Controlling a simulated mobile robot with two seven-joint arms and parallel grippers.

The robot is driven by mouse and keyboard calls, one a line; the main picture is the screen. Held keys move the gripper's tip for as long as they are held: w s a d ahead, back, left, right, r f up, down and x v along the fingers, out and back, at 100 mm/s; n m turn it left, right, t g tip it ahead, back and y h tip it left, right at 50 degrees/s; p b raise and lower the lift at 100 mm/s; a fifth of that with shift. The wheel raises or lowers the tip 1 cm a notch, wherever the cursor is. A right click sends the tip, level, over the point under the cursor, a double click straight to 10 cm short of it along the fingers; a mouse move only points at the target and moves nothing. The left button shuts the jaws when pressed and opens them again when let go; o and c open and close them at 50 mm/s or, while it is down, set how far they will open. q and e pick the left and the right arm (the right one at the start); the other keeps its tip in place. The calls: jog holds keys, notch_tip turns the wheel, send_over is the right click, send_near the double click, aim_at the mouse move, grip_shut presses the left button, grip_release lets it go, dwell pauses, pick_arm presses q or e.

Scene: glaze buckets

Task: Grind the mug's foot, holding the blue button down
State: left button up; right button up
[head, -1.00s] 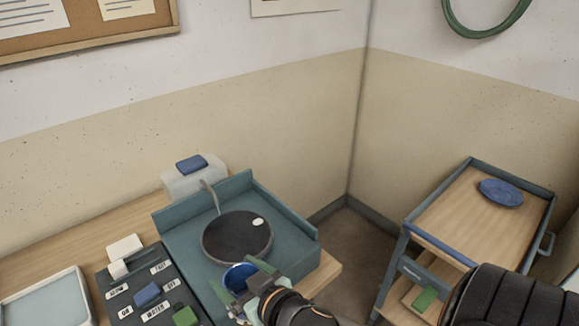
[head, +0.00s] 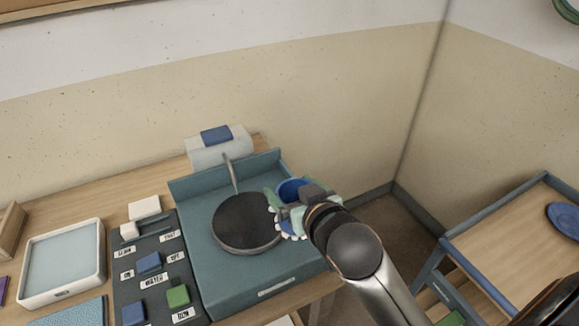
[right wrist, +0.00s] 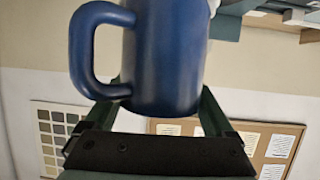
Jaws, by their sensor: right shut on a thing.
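A blue mug (head: 291,188) is in my right gripper (head: 289,206), beside the right edge of the dark grinding disc (head: 240,224). Its round open top seems to face up in the head view; its foot is hidden there. In the right wrist view the mug (right wrist: 165,60) sits between the two fingers, handle to the left. I cannot tell whether it touches the disc. One blue button (head: 148,263) is on the dark control panel (head: 155,245), a second blue button (head: 133,314) lower down. Nothing is on either button. My left gripper is not in view.
The disc sits in a teal basin (head: 208,272) with raised back and right walls. A thin spout (head: 231,175) leans over it. A white tray (head: 102,262) stands left; a cart (head: 500,240) stands right.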

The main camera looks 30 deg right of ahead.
jog(key=r, duration=0.1)
jog(key=w+r, duration=0.1)
jog(key=r, duration=0.1)
jog(key=shift+a+r+y, duration=0.1)
jog(key=shift+r+y, duration=0.05)
jog(key=shift+y, duration=0.25)
jog(key=shift+w+a+r+n, duration=0.1)
jog(key=shift+a+r+n, duration=0.2)
jog(key=shift+r, duration=0.15)
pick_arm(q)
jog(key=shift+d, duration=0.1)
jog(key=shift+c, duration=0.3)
